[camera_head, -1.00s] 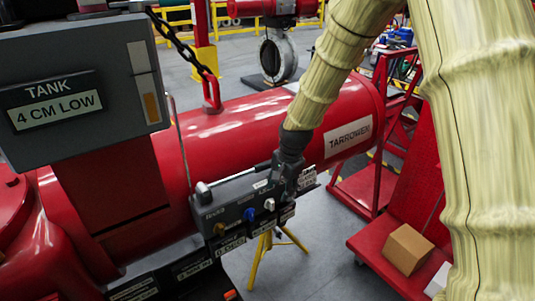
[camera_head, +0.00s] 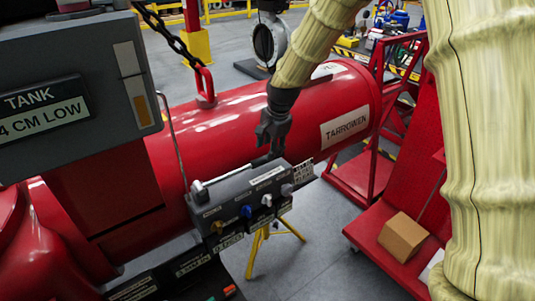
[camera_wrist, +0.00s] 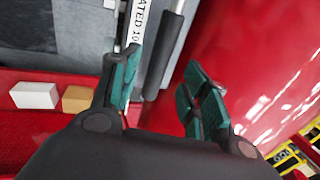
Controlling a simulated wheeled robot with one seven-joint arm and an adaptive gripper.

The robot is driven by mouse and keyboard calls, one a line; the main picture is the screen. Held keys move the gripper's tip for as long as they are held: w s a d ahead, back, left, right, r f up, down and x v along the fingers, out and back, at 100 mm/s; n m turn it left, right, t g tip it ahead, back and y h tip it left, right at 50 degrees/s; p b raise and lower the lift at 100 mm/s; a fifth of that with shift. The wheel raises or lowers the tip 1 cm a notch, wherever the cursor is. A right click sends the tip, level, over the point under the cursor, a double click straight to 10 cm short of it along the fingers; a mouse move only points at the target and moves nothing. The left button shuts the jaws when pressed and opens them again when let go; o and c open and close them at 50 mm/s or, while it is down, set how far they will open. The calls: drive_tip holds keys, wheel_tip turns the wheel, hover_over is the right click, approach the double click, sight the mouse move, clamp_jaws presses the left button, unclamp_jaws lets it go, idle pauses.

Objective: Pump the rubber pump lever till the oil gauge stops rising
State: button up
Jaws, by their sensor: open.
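The pump lever (camera_head: 228,174) lies along the top of the grey valve block (camera_head: 232,200), a pale rod with a dark grip at its right end. My gripper (camera_head: 274,148) is open above that grip, at the block's right end. In the wrist view, the dark grip (camera_wrist: 168,52) lies between the open teal-padded fingers (camera_wrist: 161,66), apart from the right finger; contact with the left is unclear. The oil gauge (camera_head: 145,108) is a narrow strip with an orange fill on the grey tank box (camera_head: 70,65). Its sign (camera_head: 43,115) reads "4 CM LOW", partly cut off.
Blue, white and brass knobs (camera_head: 248,212) line the block's front. The large red cylinder (camera_head: 235,125) lies close behind. A chain (camera_head: 180,35) hangs beside the tank box. A red cart (camera_head: 370,230) with a cardboard box (camera_head: 405,236) stands right. Grey floor (camera_head: 310,265) is open between.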

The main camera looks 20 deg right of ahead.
drive_tip(key=shift+p+x, duration=0.75)
drive_tip(key=shift+x, duration=1.85)
clamp_jaws()
